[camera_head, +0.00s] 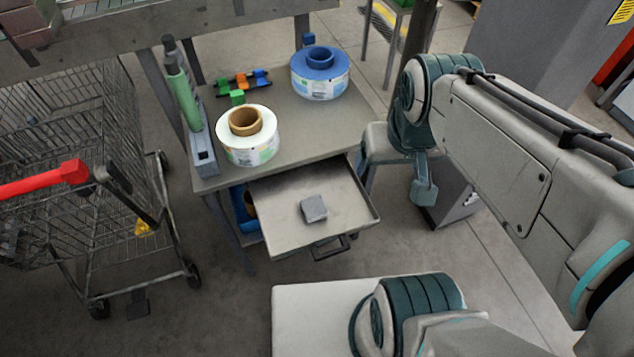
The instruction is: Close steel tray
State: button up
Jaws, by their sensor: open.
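The steel tray (275,213) is a shallow grey drawer pulled well out from under the front of the small work table. A dark bar handle (334,248) is on its front edge. A small grey block (314,208) lies inside it. My gripper (424,192) hangs below the teal wrist, to the right of the tray and apart from it. It looks empty and is seen from the side, so its jaws overlap in this view.
The table (300,126) bears a white label reel (248,150), a blue reel (320,84), small coloured parts and a green bottle (182,95). A wire cart (90,170) with a red handle stands left. A stool is beside the table, behind my wrist. Floor before the tray is partly clear.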

aim_at(276, 197)
jog(key=z, duration=1.75)
jog(key=k, duration=1.05)
jog(key=u, duration=1.6)
